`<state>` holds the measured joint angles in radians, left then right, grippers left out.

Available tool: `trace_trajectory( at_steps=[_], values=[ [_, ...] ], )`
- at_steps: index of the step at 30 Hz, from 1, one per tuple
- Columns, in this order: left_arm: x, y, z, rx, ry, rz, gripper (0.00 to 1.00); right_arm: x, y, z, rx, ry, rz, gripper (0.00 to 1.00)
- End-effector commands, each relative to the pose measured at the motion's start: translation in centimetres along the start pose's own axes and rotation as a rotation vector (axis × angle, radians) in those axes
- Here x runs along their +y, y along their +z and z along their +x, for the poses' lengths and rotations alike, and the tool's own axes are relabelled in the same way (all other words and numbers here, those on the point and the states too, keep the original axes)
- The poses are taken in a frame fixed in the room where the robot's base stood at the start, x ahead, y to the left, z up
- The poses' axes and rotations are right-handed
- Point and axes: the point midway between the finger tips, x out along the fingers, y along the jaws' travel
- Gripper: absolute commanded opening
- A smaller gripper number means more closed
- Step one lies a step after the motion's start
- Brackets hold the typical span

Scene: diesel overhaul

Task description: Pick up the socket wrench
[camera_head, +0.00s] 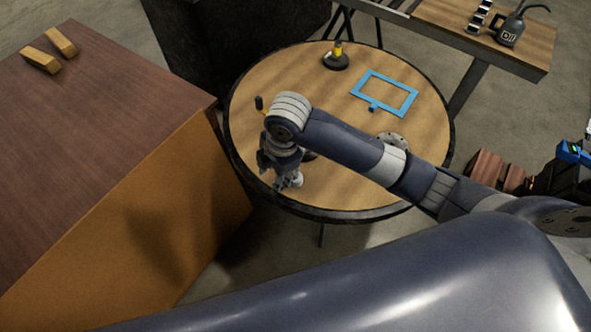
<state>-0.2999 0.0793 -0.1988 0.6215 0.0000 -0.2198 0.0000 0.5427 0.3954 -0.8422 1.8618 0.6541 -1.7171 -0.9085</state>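My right arm reaches in from the right over the round wooden table (330,195). My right gripper (284,182) points down near the table's front left edge. Its fingers are small and dark here, and I cannot tell whether they are open or shut or hold anything. I cannot clearly make out a socket wrench. A dark-handled tool with a bit of yellow (259,103) shows just behind my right wrist, mostly hidden by it, and I cannot tell what it is. My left gripper is not in view.
On the table are a blue rectangular frame (403,112), a dark round-based item with a yellow top (336,60) and a grey flanged disc (391,138), partly behind my arm. A large wooden-topped cabinet (110,110) stands close at left. A bench with an oil can (510,30) is back right.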

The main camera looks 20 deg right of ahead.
Motion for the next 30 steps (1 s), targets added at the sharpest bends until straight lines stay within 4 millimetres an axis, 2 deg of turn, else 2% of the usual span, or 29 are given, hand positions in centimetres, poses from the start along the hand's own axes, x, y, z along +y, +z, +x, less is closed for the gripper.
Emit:
trace_trajectory(
  at_steps=[3, 9, 14, 17, 24, 30],
  values=[
    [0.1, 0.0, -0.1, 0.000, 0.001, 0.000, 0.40, 1.7, 2.2, -1.7, -0.075, -0.036, -0.151, 0.40],
    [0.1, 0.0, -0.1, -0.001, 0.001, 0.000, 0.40, 3.1, 5.6, -4.2, -0.168, -0.116, -0.336, 0.40],
    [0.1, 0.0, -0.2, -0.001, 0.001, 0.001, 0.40, 3.5, 6.8, -5.1, -0.196, -0.148, -0.391, 0.40],
    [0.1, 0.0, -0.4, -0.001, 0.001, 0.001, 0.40, 3.3, 7.1, -4.2, -0.197, -0.156, -0.398, 0.40],
    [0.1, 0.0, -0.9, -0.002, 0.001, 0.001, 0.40, 3.0, 7.9, -0.7, -0.197, -0.153, -0.397, 0.40],
    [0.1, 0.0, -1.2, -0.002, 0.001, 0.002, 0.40, 3.0, 8.2, 0.6, -0.197, -0.152, -0.396, 0.40]
  ],
)
